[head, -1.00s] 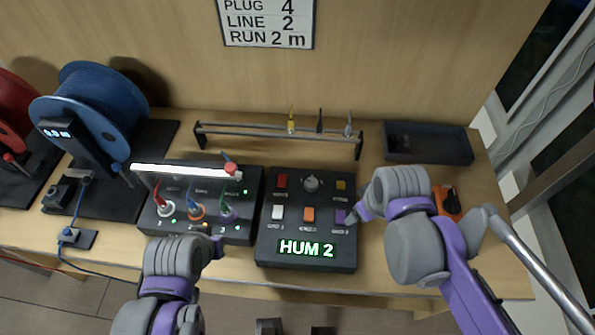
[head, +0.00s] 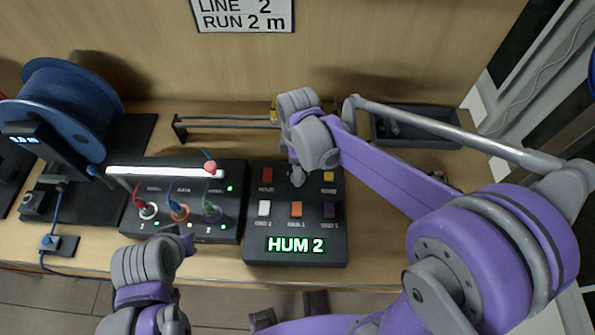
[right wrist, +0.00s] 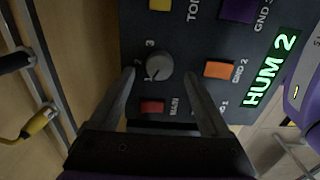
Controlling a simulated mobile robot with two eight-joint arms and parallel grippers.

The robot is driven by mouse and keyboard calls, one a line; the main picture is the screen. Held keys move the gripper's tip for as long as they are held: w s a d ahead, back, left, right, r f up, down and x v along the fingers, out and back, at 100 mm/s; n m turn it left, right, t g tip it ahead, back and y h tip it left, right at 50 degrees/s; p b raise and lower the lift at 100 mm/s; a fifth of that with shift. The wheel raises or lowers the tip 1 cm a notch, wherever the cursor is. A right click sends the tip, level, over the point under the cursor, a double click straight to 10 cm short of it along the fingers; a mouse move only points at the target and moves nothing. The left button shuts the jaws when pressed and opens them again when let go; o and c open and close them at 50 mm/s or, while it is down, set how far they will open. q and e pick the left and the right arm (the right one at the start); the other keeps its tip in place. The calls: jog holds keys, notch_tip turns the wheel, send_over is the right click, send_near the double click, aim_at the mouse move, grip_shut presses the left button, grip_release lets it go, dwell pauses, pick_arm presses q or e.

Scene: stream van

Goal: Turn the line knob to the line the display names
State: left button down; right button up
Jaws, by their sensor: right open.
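The grey round line knob (right wrist: 159,66) is on the black control box (head: 256,222), with numbers beside it; 2 and 3 are readable in the right wrist view, but its pointer is not clear. My right gripper (right wrist: 160,74) is open, its fingertips on either side of the knob's near edge; contact cannot be told. In the head view my right gripper (head: 297,172) largely covers the knob. The green display (head: 295,245) reads HUM 2. The wall sign (head: 243,14) reads LINE 2 and RUN 2 m. My left gripper (head: 185,242) is by the cable box's front edge; its jaws are unclear.
Red, yellow, white, orange and purple buttons surround the knob. The cable box (head: 236,203) with coloured plugs and a light bar stands left. A blue reel (head: 65,105) is further left. A rack (head: 215,119) and dark tray (head: 385,139) stand behind.

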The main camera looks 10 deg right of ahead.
pick_arm(q)
jog(key=shift+f, duration=0.2)
pick_arm(e)
jog(key=shift+f, duration=1.6)
grip_shut()
